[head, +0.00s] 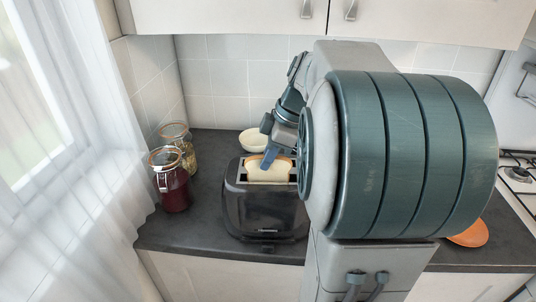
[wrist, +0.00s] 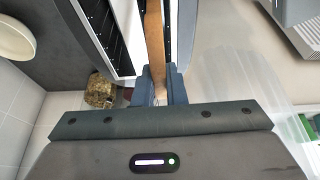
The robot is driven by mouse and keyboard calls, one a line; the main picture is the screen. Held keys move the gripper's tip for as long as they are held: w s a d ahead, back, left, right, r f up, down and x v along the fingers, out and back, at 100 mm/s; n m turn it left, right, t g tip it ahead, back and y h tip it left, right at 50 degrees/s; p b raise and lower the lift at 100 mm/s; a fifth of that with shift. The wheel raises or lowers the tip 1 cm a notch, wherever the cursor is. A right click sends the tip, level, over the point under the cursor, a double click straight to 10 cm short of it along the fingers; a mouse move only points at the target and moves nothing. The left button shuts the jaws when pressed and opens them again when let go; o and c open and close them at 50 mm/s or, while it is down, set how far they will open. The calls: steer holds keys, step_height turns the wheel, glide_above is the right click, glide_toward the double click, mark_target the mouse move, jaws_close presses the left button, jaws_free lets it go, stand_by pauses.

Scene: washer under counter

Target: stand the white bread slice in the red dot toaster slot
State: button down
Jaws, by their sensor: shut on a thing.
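The white bread slice (head: 268,168) stands roughly upright at the top of the black toaster (head: 262,212). In the wrist view the slice (wrist: 154,40) shows edge-on as a brown crust strip between the toaster's pale top strips. My gripper (wrist: 161,86) is shut on the slice's near end; its blue finger also shows in the head view (head: 269,158). The slice's lower edge is hidden, so I cannot tell how deep it sits in a slot. A dark slot (wrist: 103,30) lies left of the slice. No red dot is visible.
A jar of red contents (head: 170,181) and a second jar (head: 179,144) stand left of the toaster. A cream bowl (head: 252,140) is behind it. An orange dish (head: 470,234) lies right of my arm, near the stove (head: 519,174). Counter between jars and toaster is clear.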

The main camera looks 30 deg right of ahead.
steer(key=shift+f, duration=0.3)
steer(key=c, duration=1.4)
jaws_free()
steer(key=shift+r, duration=0.1)
steer(key=shift+r+p, duration=2.1)
steer(key=shift+r, duration=1.35)
